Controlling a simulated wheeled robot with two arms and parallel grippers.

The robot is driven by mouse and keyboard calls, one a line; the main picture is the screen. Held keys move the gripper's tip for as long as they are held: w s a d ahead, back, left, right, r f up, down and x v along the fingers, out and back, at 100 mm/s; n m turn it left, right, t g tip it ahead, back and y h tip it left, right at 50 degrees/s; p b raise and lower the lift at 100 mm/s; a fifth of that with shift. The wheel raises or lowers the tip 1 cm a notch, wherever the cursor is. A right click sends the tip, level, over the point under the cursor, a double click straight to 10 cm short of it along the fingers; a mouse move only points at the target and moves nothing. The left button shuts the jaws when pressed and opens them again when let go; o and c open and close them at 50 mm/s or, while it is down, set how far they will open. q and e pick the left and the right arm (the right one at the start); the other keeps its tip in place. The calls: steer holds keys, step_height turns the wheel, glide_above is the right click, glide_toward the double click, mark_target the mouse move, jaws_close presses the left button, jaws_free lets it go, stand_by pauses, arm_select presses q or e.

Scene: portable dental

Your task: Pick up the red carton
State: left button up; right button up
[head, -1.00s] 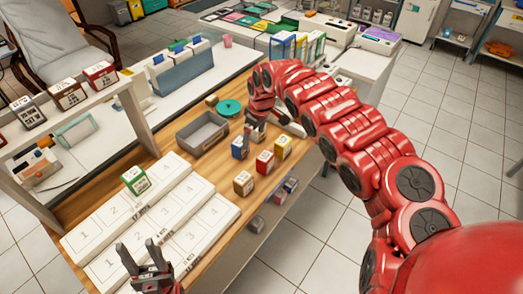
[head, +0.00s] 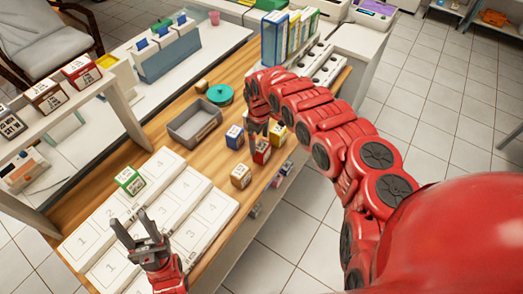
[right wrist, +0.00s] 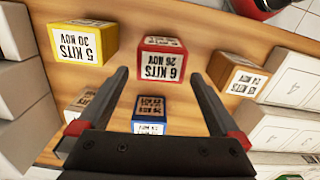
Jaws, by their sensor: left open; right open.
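The red carton (head: 262,153) stands on the wooden table in a group with a blue carton (head: 234,137), a yellow carton (head: 277,133) and a brown carton (head: 240,176). My right gripper (head: 259,130) hangs just over the red carton and partly hides it in the head view. In the right wrist view the red carton (right wrist: 162,60) lies ahead between the lines of the open fingers (right wrist: 158,76), with nothing gripped; its label reads 6 KITS 26 NOV. My left gripper (head: 132,228) is open and empty over the near end of the white numbered boards.
The blue carton (right wrist: 150,115) shows between the fingers, nearer the palm; the yellow carton (right wrist: 82,45) and brown carton (right wrist: 237,75) flank the red one. Another red carton (head: 82,72) sits on the shelf.

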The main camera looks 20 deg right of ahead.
mark_target(261, 147)
steer(key=shift+f, duration=0.4)
steer(key=shift+s+f+p, duration=0.1)
steer(key=shift+f+p, duration=0.3)
steer(key=shift+f, duration=0.15)
steer(key=f, duration=0.3)
steer(key=shift+s+d, duration=0.15)
steer(key=shift+s, duration=0.2)
steer(key=shift+d+f, duration=0.15)
steer(key=shift+f, duration=0.55)
steer(key=shift+w, duration=0.1)
steer(key=shift+r, duration=0.1)
steer(key=shift+c, duration=1)
steer(key=c, duration=1.1)
